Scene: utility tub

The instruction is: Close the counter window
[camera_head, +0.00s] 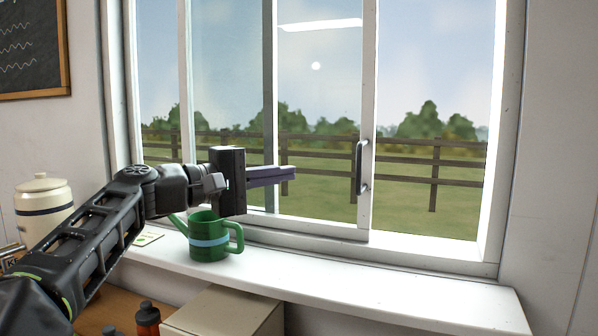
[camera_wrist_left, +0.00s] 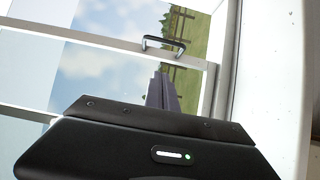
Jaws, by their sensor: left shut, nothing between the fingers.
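The counter window (camera_head: 368,100) has a sliding white-framed pane with a grey handle (camera_head: 362,168) on its right edge. Right of that edge the opening is clear to the right jamb, so the window stands partly open. My left gripper (camera_head: 292,172) is shut and empty, in front of the pane and left of the handle, pointing right. In the left wrist view the shut fingers (camera_wrist_left: 162,92) show below the handle (camera_wrist_left: 164,43), apart from it. My right gripper is in neither view.
A lidded cream jar (camera_head: 44,205) stands at the left. The sill's right part is clear.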

